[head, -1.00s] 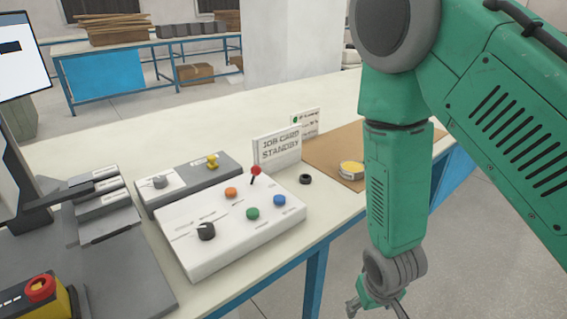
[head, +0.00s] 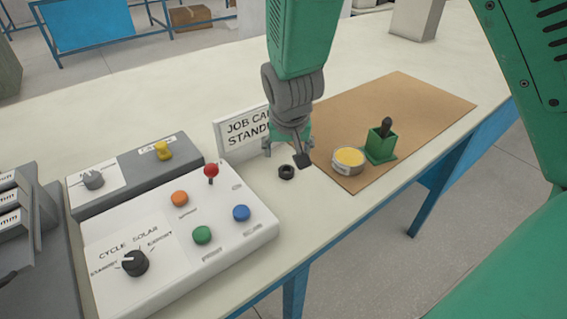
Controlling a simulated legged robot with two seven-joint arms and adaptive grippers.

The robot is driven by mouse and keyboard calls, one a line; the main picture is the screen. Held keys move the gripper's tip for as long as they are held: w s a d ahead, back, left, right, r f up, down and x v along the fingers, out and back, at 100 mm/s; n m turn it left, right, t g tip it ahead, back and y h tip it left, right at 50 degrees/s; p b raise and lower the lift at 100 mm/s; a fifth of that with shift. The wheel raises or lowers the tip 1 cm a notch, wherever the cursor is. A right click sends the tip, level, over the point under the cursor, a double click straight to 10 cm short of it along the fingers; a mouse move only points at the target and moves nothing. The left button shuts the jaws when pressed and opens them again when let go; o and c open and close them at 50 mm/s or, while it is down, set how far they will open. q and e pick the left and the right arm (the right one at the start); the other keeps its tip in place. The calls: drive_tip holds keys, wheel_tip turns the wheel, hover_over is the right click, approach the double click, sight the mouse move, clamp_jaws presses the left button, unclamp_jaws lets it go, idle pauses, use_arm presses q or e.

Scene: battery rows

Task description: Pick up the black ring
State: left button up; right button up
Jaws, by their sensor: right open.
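The black ring (head: 286,172) lies flat on the pale tabletop, between the white control panel and the brown mat. My right gripper (head: 285,152) hangs just above and behind it in the picture, fingers pointing down and spread apart. Nothing is between the fingers, and the ring looks clear of them. My left gripper is not in view.
The white control panel (head: 145,255) with buttons and a red-topped lever (head: 211,172) stands left of the ring. A job card sign (head: 232,137) stands close behind. The brown mat (head: 420,100) at right holds a yellow-topped tin (head: 348,160) and a green holder (head: 381,146).

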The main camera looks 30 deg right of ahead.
approach(286, 170)
drive_tip(key=shift+s+f+b, duration=0.2)
drive_tip(key=shift+f+b, duration=0.15)
drive_tip(key=shift+f, duration=0.5)
drive_tip(key=shift+w+d+f, duration=0.1)
drive_tip(key=shift+d+f, duration=0.1)
drive_tip(key=shift+f, duration=0.2)
drive_tip(key=x, duration=0.3)
drive_tip(key=b+x, duration=0.1)
drive_tip(key=x, duration=0.1)
drive_tip(key=shift+w+a, duration=0.1)
drive_tip(key=shift+a, duration=0.2)
drive_tip(key=shift+c, duration=0.9)
drive_tip(key=c, duration=0.7)
